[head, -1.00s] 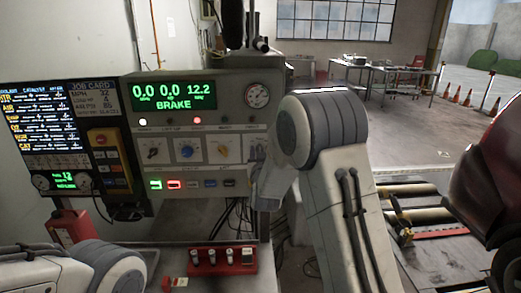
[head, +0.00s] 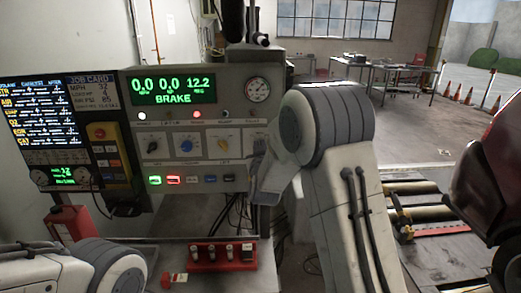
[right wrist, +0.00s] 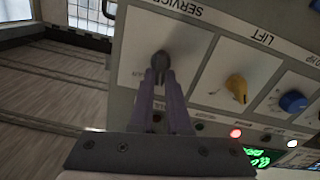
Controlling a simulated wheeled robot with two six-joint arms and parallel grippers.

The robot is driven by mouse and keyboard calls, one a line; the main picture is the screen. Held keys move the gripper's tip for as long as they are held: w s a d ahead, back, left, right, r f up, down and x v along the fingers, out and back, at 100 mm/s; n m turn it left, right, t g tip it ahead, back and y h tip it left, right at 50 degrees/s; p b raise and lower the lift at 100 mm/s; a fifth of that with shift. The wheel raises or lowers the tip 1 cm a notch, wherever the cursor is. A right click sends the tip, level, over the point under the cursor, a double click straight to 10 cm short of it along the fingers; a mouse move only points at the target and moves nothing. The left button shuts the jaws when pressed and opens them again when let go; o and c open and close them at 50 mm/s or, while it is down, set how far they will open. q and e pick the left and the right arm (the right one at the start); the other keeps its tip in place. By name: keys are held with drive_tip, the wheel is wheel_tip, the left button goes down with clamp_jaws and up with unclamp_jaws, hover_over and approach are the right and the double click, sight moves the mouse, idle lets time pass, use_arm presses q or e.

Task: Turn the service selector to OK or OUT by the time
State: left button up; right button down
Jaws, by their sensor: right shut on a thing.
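The service selector (right wrist: 162,60) is a dark knob on a white plate labelled SERVICE in the right wrist view, where the label appears upside down. My right gripper (right wrist: 160,78) has its two fingers closed around the knob. In the head view my right gripper (head: 259,146) is at the right end of the control panel (head: 138,128) and covers the selector. The position the selector points to cannot be read. The panel's green display (head: 173,90) reads 0.0, 0.0, 12.2 and BRAKE. My left gripper is outside the head view; only part of the left arm shows.
A yellow lift knob (right wrist: 237,88) and a blue knob (right wrist: 293,101) sit beside the selector. A job card screen (head: 92,93) is left of the panel. Rollers (head: 415,215) and a dark red vehicle (head: 490,190) are right.

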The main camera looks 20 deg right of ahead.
drive_tip(key=shift+a+f+n+b, duration=0.15)
drive_tip(key=shift+n+b, duration=0.35)
drive_tip(key=shift+n, duration=0.9)
drive_tip(key=shift+a+f+n+b, duration=0.15)
drive_tip(key=shift+n+b, duration=0.35)
drive_tip(key=shift+n, duration=0.9)
drive_tip(key=shift+r, duration=0.1)
drive_tip(key=c, duration=0.9)
unclamp_jaws()
drive_tip(key=b+v, duration=0.3)
drive_tip(key=v, duration=0.7)
drive_tip(key=shift+s+r, duration=0.1)
drive_tip(key=shift+s, duration=0.1)
